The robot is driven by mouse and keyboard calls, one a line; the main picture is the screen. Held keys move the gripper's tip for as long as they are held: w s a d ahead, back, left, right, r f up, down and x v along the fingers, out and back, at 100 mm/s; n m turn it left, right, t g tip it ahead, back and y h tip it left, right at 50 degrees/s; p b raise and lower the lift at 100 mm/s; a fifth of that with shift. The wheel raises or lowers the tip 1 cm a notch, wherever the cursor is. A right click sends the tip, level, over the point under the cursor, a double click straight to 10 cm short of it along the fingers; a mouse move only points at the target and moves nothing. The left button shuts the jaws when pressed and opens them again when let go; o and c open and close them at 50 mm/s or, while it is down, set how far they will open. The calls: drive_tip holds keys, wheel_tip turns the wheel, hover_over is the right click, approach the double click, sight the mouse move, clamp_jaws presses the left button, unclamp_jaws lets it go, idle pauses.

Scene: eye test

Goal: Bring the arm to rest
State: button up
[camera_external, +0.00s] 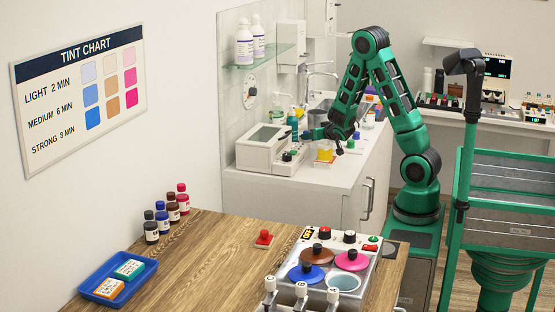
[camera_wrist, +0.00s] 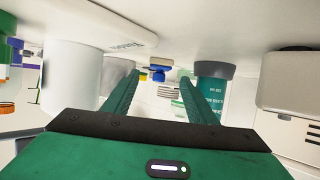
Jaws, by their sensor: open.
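My arm, green and black, rises from its base at the right in the external view and folds down over the white counter (camera_external: 330,190). My gripper (camera_external: 308,134) points left at the end of the arm, low over the counter near the white machine with a screen (camera_external: 263,147). In the wrist view its two green fingers (camera_wrist: 160,78) stand apart with nothing held between them. A small blue and yellow thing (camera_wrist: 159,73) shows in the gap, farther off. A green bottle with a grey end (camera_wrist: 211,88) appears close beside the right finger.
A white cylinder (camera_wrist: 72,75) is near the left finger in the wrist view. A tap (camera_external: 320,72) and a glass shelf (camera_external: 265,55) are behind the arm. The wooden table (camera_external: 215,245) holds bottles, a blue tray (camera_external: 135,288) and a pot unit.

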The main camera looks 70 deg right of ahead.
drive_tip(key=shift+v, duration=1.05)
drive_tip(key=shift+s+r+m+g, duration=0.2)
drive_tip(key=shift+r+m+g, duration=0.1)
drive_tip(key=shift+r+m, duration=0.2)
drive_tip(key=s, duration=0.1)
drive_tip(key=s+a+m+g+y, duration=0.1)
drive_tip(key=s, duration=0.1)
drive_tip(key=s+r+g, duration=0.1)
drive_tip(key=shift+s+a+m, duration=0.2)
drive_tip(key=shift+a+m, duration=0.1)
drive_tip(key=shift+a, duration=0.05)
drive_tip(key=s+a+y, duration=0.1)
drive_tip(key=s, duration=0.1)
drive_tip(key=s+a+g, duration=0.1)
drive_tip(key=s, duration=0.1)
drive_tip(key=s+a+g+y, duration=0.1)
drive_tip(key=s+a, duration=0.1)
drive_tip(key=shift+s+r+y, duration=0.15)
drive_tip(key=shift+s+y, duration=0.15)
drive_tip(key=shift+s, duration=0.05)
drive_tip(key=s+a+r+n+g+y, duration=0.1)
drive_tip(key=s+a+n+g+y, duration=0.1)
drive_tip(key=s+a, duration=0.5)
drive_tip(key=s+a+r+n+g+y, duration=0.2)
drive_tip(key=s+a, duration=0.6)
drive_tip(key=s, duration=0.4)
drive_tip(key=shift+s+a+r+n+g+y, duration=0.2)
drive_tip(key=shift+n+g+y, duration=0.35)
drive_tip(key=shift+y, duration=0.55)
